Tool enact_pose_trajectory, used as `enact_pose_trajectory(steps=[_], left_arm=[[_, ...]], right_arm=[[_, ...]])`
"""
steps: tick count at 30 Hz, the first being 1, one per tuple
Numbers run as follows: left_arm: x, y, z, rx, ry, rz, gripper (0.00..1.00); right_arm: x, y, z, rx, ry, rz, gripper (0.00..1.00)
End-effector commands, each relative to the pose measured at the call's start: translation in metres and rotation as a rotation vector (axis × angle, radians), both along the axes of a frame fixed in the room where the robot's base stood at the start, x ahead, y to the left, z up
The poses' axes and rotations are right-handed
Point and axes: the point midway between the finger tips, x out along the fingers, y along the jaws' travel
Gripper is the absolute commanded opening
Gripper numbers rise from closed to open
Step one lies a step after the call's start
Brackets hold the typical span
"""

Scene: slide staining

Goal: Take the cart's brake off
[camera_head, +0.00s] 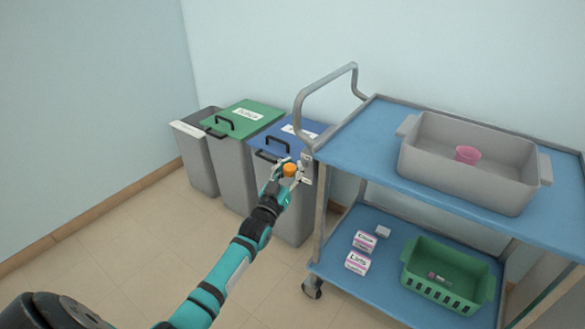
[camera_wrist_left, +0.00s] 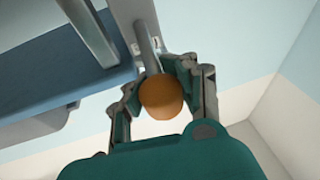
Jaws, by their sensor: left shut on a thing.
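The cart (camera_head: 345,146) has a blue top deck, a blue lower shelf and a grey push handle at its left end. An orange brake knob (camera_head: 290,170) sits on a short lever at the cart's left corner, below the handle. My left gripper (camera_head: 288,172) is shut on this knob. In the left wrist view the orange knob (camera_wrist_left: 161,97) lies between the two fingers of the gripper (camera_wrist_left: 160,88), and its grey lever (camera_wrist_left: 148,50) runs up to the cart frame. My right gripper is in neither view.
Several bins stand left of the cart, among them one with a green lid (camera_head: 262,108) and one with a blue lid (camera_head: 318,127). A grey tub (camera_head: 460,180) with a pink cup (camera_head: 467,155) stands on the top deck. Small boxes (camera_head: 357,263) and a green basket (camera_head: 425,290) are below. The left floor is clear.

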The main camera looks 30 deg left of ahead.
Motion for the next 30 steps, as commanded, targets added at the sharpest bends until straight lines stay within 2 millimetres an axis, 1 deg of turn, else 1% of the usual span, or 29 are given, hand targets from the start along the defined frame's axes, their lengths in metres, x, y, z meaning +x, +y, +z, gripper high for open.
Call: enact_pose_trajectory(steps=[1,2,9,17,20,23,30], left_arm=[[0.0,0.002,0.0,0.007,0.0,0.004,0.22],[0.0,0.002,0.0,0.006,0.001,0.004,0.26],[0.0,0.001,-0.002,0.003,0.004,0.002,0.58],[-0.001,0.0,-0.003,0.001,0.006,0.0,0.59],[-0.005,0.0,-0.005,0.001,0.007,0.0,0.59],[-0.018,-0.002,-0.01,0.001,0.009,0.0,0.59],[-0.067,-0.006,-0.023,0.001,0.009,0.001,0.59]], right_arm=[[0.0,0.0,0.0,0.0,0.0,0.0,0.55],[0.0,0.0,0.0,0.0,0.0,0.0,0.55],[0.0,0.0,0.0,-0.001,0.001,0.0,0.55],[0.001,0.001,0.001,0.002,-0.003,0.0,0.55],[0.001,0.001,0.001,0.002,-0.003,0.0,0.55],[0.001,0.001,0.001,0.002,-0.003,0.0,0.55],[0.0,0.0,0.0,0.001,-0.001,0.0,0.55]])
